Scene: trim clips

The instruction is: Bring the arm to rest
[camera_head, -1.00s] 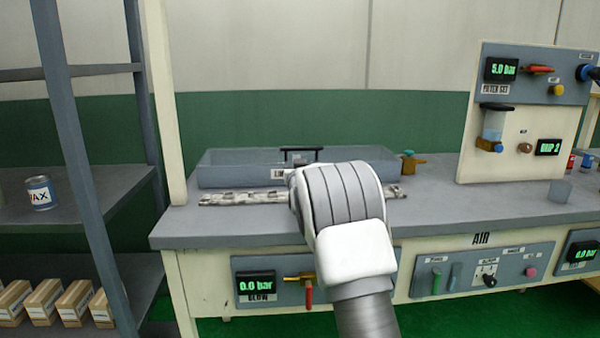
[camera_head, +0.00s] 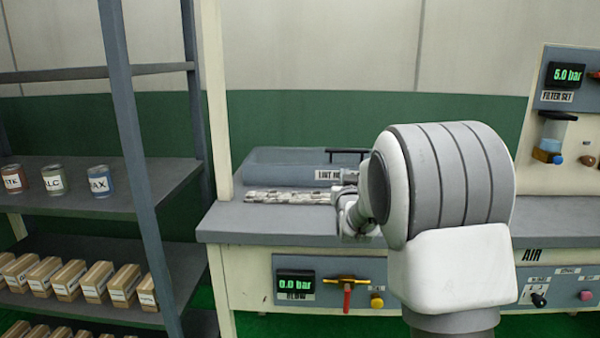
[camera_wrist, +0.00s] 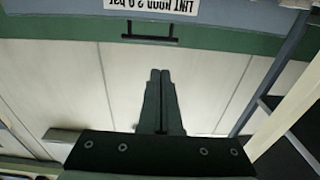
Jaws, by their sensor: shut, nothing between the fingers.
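My gripper (camera_wrist: 160,78) shows in the wrist view with its two dark fingers together and nothing between them. In the head view my arm is folded up in front of the bench, and its large grey and white joint covers the bench's middle. The fingers are hidden or too small to tell there. The wrist view is upside down, with the wall panels, a dark handle (camera_wrist: 150,40) and a label reading LINT HOOD (camera_wrist: 152,8) beyond the fingers.
The grey bench (camera_head: 270,225) holds a grey tray-like hood (camera_head: 285,170) and a speckled strip (camera_head: 290,197). A shelf rack (camera_head: 150,185) at left carries cans (camera_head: 100,181) and several boxes (camera_head: 68,278). A gauge panel (camera_head: 560,125) stands at right. A blow valve (camera_head: 347,284) sits on the bench front.

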